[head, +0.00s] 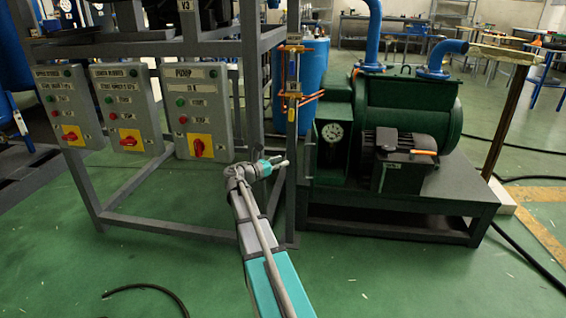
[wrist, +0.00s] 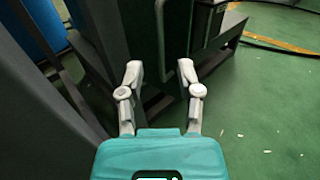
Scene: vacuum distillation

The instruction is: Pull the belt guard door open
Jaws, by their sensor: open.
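The belt guard (head: 334,160) is the dark green box with a round gauge at the left end of the green pump. Its door appears closed, though its edges are hard to make out. My gripper (head: 283,163) is in front and to the left of it in the head view, close to a grey post. In the wrist view my gripper (wrist: 161,72) is open, with its two fingers apart and nothing held between them. A dark green panel (wrist: 177,35) lies ahead, with a thin pale vertical strip between the fingers. Contact cannot be told.
A grey steel frame post (head: 252,90) and switch boxes (head: 203,112) stand to the left. The pump's dark base (head: 400,213) stands low on the right. A blue drum (head: 313,70) is behind. A black hose lies on the green floor, which is otherwise open in front.

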